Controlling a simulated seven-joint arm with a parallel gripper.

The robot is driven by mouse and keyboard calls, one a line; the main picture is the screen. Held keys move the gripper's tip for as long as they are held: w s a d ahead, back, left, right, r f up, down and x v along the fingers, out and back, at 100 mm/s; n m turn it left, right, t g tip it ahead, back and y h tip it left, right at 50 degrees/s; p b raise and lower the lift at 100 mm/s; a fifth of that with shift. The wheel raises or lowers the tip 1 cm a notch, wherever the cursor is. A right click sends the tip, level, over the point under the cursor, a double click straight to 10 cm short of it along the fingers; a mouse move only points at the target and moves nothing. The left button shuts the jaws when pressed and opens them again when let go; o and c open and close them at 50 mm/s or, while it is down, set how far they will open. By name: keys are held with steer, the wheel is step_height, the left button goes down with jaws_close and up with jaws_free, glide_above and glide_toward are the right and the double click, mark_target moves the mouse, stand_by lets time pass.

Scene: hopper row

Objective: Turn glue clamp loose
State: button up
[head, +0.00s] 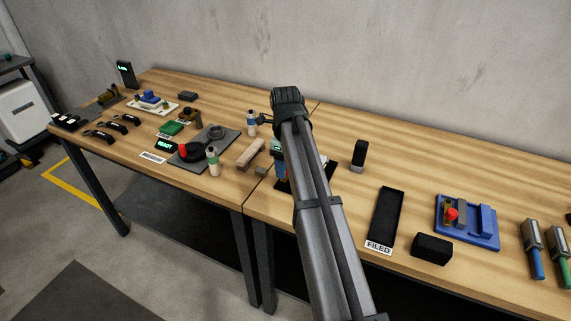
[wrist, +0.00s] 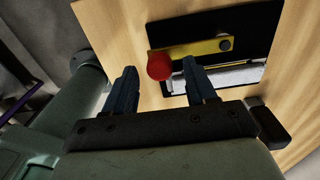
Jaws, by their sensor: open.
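In the wrist view, a yellow lever (wrist: 205,48) with a red ball knob (wrist: 159,66) lies across a black plate, with a round pivot (wrist: 224,43) at its right. I take this for the glue clamp, though its label is not visible. My gripper (wrist: 158,68) is open, one dark finger on each side of the knob in the picture. Whether the fingers touch it, or how far off it is, I cannot tell. In the head view my arm hides the gripper and most of a fixture with a black base (head: 283,186).
A black tray marked FILED (head: 385,215), a black block (head: 432,249) and a blue fixture (head: 468,235) with a red knob stand to the right. A wooden block (head: 250,152) and a bottle (head: 214,162) stand to the left. Bare wood lies at the back right.

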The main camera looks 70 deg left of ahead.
step_height(320, 180, up, 14)
steer(key=shift+f, duration=0.25)
stand_by(0.6)
